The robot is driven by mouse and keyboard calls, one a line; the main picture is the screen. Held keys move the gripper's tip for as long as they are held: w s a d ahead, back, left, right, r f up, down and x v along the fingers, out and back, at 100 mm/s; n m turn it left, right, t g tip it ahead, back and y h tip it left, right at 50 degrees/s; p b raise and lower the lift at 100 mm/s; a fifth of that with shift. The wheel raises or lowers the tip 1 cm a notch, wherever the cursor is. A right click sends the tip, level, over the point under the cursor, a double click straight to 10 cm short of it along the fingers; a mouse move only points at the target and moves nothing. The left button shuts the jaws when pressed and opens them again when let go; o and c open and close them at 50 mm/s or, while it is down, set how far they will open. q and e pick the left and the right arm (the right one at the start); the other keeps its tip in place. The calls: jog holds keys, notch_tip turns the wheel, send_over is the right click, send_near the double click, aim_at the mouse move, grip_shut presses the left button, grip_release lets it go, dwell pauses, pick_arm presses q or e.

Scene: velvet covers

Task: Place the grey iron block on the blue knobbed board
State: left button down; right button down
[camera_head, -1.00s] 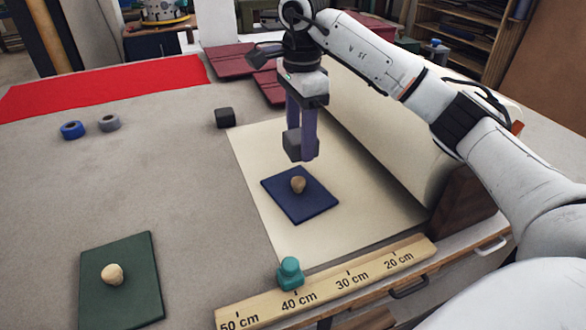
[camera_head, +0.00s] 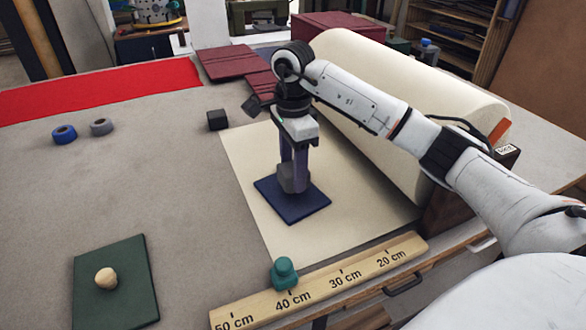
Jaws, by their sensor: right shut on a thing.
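My right gripper (camera_head: 294,180) points straight down over the blue board (camera_head: 300,210). Its purple fingers are shut on the grey iron block (camera_head: 291,181), at the middle of the board where the block covers the wooden knob. I cannot tell whether the block touches the board or knob or is just above. The blue board lies flat on the cream sheet (camera_head: 350,230). My left gripper is not in view.
A dark block (camera_head: 217,120) sits on the table left of the sheet. A green board (camera_head: 118,290) with a pale knob lies front left. A ruler (camera_head: 325,280) with a teal knobbed piece (camera_head: 284,273) runs along the front.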

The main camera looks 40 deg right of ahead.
jog(key=shift+f, duration=0.1)
jog(key=c, duration=0.9)
grip_release()
notch_tip(320, 180, up, 12)
